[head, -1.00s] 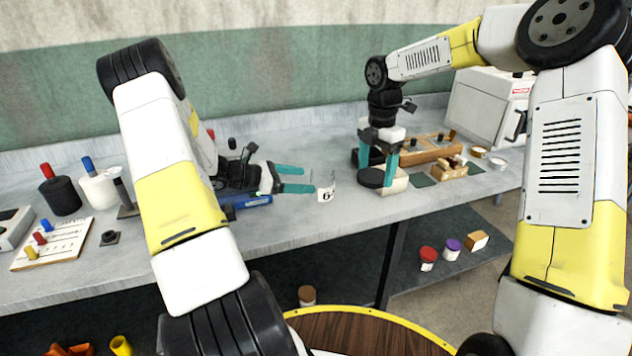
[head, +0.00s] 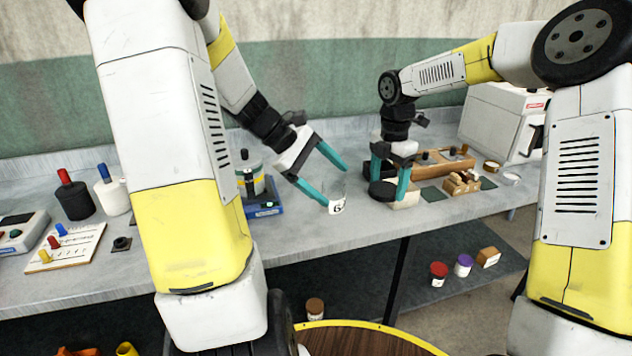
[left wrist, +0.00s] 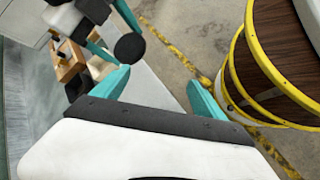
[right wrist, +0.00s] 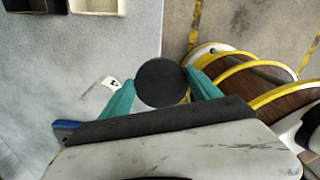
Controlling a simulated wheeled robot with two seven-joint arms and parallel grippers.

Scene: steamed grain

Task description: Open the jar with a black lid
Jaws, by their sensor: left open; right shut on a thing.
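A clear glass jar with a white number label (head: 337,207) stands near the bench's front edge, with no lid visible on it. Its label also shows in the right wrist view (right wrist: 111,83). My right gripper (head: 391,182) is shut on a round black lid (head: 381,191), to the right of the jar. The lid fills the space between the fingers in the right wrist view (right wrist: 162,83) and also shows in the left wrist view (left wrist: 129,47). My left gripper (head: 334,182) is open, its fingertips close to the jar. I cannot tell whether they touch it.
A wooden rack (head: 445,162) and a white machine (head: 500,115) stand at the back right. A blue-based device (head: 265,210) is left of the jar. Red-lidded (head: 438,274) and purple-lidded (head: 463,265) jars stand on a lower shelf. The bench's front edge is close to the jar.

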